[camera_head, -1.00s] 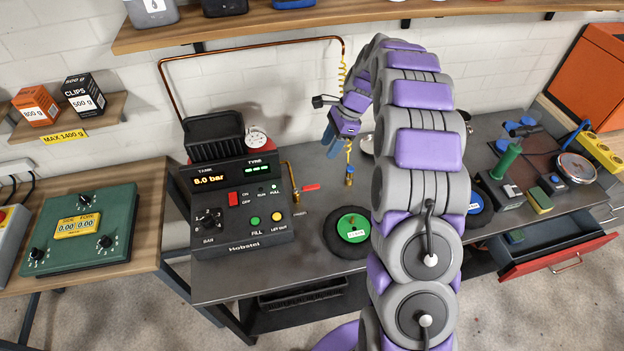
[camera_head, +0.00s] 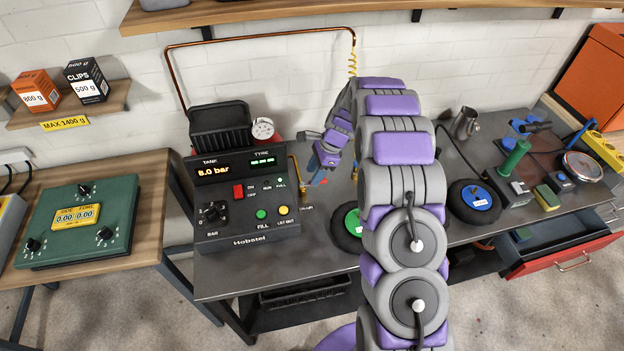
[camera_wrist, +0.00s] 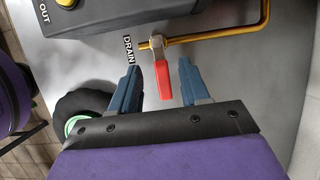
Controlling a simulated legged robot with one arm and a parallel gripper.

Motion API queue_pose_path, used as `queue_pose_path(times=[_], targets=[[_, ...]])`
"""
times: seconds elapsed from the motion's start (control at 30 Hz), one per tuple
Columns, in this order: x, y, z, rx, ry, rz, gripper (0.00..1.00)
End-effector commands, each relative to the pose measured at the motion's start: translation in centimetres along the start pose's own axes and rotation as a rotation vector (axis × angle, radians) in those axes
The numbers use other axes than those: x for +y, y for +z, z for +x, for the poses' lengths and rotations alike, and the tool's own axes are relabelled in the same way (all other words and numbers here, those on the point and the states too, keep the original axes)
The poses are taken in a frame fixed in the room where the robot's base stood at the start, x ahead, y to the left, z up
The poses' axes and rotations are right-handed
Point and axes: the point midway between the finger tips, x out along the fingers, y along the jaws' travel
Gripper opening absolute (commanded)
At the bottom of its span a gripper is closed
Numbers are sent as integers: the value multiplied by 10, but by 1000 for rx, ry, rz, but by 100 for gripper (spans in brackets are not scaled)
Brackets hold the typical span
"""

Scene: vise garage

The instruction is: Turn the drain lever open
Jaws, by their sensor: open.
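The drain lever (camera_wrist: 163,80) is a red handle on a brass valve, beside a "DRAIN" label, in the wrist view. It points down in that picture, away from the brass pipe (camera_wrist: 215,34). My gripper (camera_wrist: 160,82) is open, with one blue finger on each side of the lever and gaps showing on both sides. In the head view my gripper (camera_head: 319,172) is low at the right side of the Hobatel compressor (camera_head: 245,180). There my gripper hides most of the lever.
A black wheel with a green hub (camera_head: 347,223) lies right of the compressor, partly behind my arm. A wheel with a blue hub (camera_head: 474,198) lies further right. A red drawer (camera_head: 562,257) stands open. A copper pipe (camera_head: 260,36) runs above the compressor.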

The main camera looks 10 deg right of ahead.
Motion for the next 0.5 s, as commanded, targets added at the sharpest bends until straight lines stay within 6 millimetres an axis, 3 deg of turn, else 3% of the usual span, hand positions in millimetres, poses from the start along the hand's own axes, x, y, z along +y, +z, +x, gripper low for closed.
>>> queue_pose_path(times=[0.2,0.5], targets=[[0,-6,21,-7,0,1,46],[-1,2,27,2,-3,1,46]])
